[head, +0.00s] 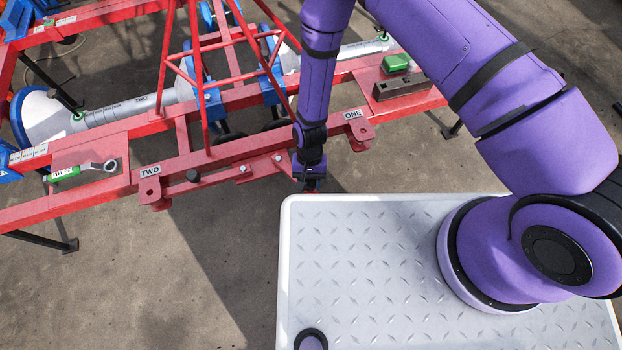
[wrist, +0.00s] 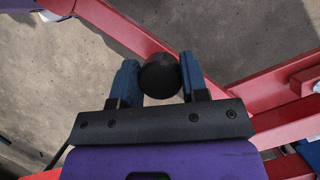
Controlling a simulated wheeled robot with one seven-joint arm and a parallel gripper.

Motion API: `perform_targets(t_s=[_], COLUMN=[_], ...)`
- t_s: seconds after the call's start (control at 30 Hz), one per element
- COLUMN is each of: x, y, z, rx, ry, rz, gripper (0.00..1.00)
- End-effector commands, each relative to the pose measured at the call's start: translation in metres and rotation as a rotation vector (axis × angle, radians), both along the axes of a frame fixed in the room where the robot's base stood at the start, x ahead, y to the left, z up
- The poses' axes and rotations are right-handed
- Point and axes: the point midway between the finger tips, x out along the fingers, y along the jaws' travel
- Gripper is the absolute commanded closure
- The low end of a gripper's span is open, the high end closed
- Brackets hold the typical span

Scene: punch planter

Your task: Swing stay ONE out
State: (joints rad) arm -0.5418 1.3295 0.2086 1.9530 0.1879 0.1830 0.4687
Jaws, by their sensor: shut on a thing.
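The label ONE (head: 353,114) sits on the red frame beside a red bracket with a hole (head: 362,134). My gripper (head: 309,183) is in front of the red frame, left of and below that label. In the wrist view its two blue fingers (wrist: 159,82) are shut on a round black knob (wrist: 160,74). I take this knob to be stay ONE's; in the head view my arm hides it and most of its bar. The label TWO (head: 150,171) is further left, with another black knob (head: 192,176) on a red bar (head: 220,175).
My white deck lies just below the gripper. Open concrete floor (head: 130,270) is at lower left.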

Motion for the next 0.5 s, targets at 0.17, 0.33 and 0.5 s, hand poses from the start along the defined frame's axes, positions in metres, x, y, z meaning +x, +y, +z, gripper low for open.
perform_targets(t_s=[0.17,0.33,0.5], x=[0.0009,0.001,0.0006], y=[0.0007,0.0007,0.0004], z=[0.0003,0.0002,0.0001], rx=[0.001,0.001,0.001], ry=[-0.002,-0.002,-0.001], rz=[-0.002,-0.002,0.0], gripper=[1.0,0.5,0.33])
